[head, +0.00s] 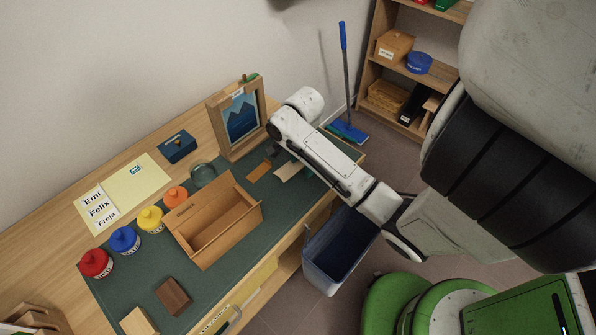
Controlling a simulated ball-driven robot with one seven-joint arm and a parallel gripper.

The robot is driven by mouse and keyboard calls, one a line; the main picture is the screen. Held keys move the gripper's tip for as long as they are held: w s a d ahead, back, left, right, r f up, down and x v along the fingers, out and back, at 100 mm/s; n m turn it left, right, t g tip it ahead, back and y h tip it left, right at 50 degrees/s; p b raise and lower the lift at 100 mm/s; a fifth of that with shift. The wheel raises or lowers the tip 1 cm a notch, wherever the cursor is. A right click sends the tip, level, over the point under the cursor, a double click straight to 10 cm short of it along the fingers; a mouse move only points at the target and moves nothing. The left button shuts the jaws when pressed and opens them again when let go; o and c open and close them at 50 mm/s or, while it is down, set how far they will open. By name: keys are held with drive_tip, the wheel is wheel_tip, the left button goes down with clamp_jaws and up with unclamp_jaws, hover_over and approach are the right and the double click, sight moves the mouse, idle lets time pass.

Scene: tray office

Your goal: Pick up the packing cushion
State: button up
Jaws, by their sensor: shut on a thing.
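My gripper (274,153) is at the far right end of the green desk mat, below the white wrist and partly hidden by my arm. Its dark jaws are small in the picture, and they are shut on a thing. A pale, flattish piece (289,171), which looks like the packing cushion, shows right beside the jaws and my forearm. Its edge by the arm is hidden, and I cannot tell whether it touches the mat.
An orange-brown piece (259,170) lies left of the gripper. An open cardboard box (214,222), a glass bowl (202,174) and a framed picture (240,117) stand near. Several coloured lidded pots, including a red one (96,263), line the left. A blue bin (338,248) stands below the desk edge.

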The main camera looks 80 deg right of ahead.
drive_tip(key=shift+c, duration=0.6)
drive_tip(key=shift+r, duration=0.15)
